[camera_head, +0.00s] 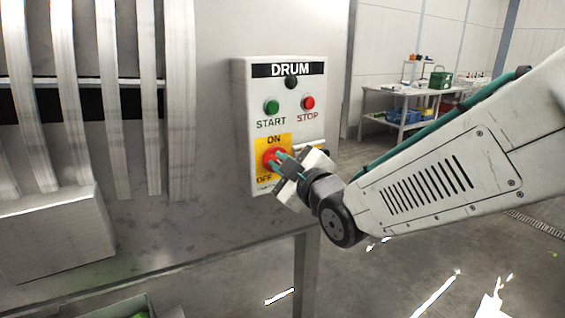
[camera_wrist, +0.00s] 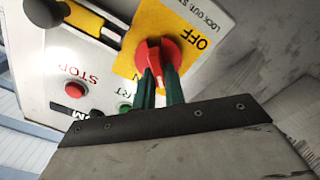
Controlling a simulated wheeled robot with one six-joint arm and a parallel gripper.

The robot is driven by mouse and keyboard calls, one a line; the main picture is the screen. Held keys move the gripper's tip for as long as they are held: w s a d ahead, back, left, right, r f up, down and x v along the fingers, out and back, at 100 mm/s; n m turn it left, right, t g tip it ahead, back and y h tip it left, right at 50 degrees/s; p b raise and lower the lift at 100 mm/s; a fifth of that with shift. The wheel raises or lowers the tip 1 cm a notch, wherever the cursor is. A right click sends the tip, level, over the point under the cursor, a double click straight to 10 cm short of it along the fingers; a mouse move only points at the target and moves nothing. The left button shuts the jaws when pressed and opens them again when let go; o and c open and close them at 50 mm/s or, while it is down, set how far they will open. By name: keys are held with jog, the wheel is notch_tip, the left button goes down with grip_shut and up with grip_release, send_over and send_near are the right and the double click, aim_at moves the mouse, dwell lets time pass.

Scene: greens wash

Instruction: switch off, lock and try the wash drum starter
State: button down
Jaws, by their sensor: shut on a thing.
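The drum starter is a pale box (camera_head: 240,120) on the steel machine front, labelled DRUM, with a green START button (camera_head: 271,106) and a red STOP button (camera_head: 308,102). Below these, a red rotary knob (camera_head: 269,157) sits on a yellow plate (camera_head: 259,143) marked ON above and OFF below. My gripper (camera_head: 278,158) is shut on the red knob. In the wrist view, my green fingers (camera_wrist: 160,88) grip the knob (camera_wrist: 172,50), with the lettering upside down. The fingers hide part of the knob, and I cannot tell which mark it points to.
A yellow and black bar (camera_wrist: 88,18) with a dark round end lies on the box near the knob. A dark round fitting (camera_head: 291,82) sits under the DRUM label. Strip curtains (camera_head: 68,100) hang at left. A table (camera_head: 400,92) with crates stands at the back right.

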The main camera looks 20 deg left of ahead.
jog(key=n, duration=0.4)
jog(key=shift+s+f+n, duration=0.1)
jog(key=shift+f+n, duration=0.1)
jog(key=shift+n, duration=0.1)
jog(key=n, duration=0.4)
jog(key=shift+a+f, duration=0.1)
jog(key=shift+f, duration=0.1)
jog(key=shift+n, duration=0.3)
jog(key=c, duration=1.5)
grip_release()
jog(key=v, duration=0.8)
